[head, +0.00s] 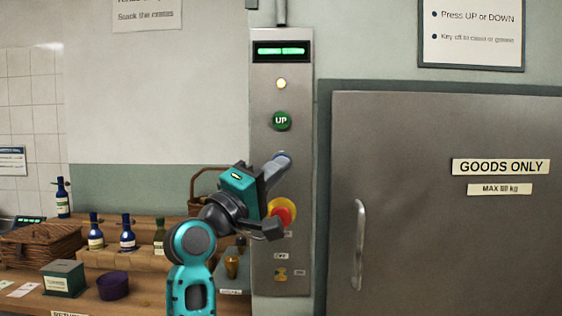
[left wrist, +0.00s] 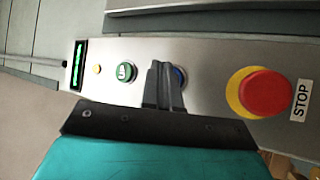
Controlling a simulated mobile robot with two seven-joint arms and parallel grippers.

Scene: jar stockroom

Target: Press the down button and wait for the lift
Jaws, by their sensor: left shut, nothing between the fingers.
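A grey lift panel (head: 264,70) stands upright on the wall. It bears a green UP button (head: 281,121) and, below it, a blue button (left wrist: 180,76) mostly hidden behind my fingers; its label cannot be read. My left gripper (head: 279,165) is shut and empty, its fingertips at the blue button. I cannot tell whether they press it or only hover close. The lift door (head: 420,220), marked GOODS ONLY, is shut. A small lamp (head: 281,84) glows pale yellow and the display (head: 281,51) above is lit green. My right gripper is out of view.
A red STOP button (left wrist: 267,93) on a yellow ring sits just below the blue button, partly behind my gripper in the head view. A key switch (head: 281,273) is lower down. Bottles, a wicker basket (head: 45,243) and a purple pot (head: 113,286) stand at left.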

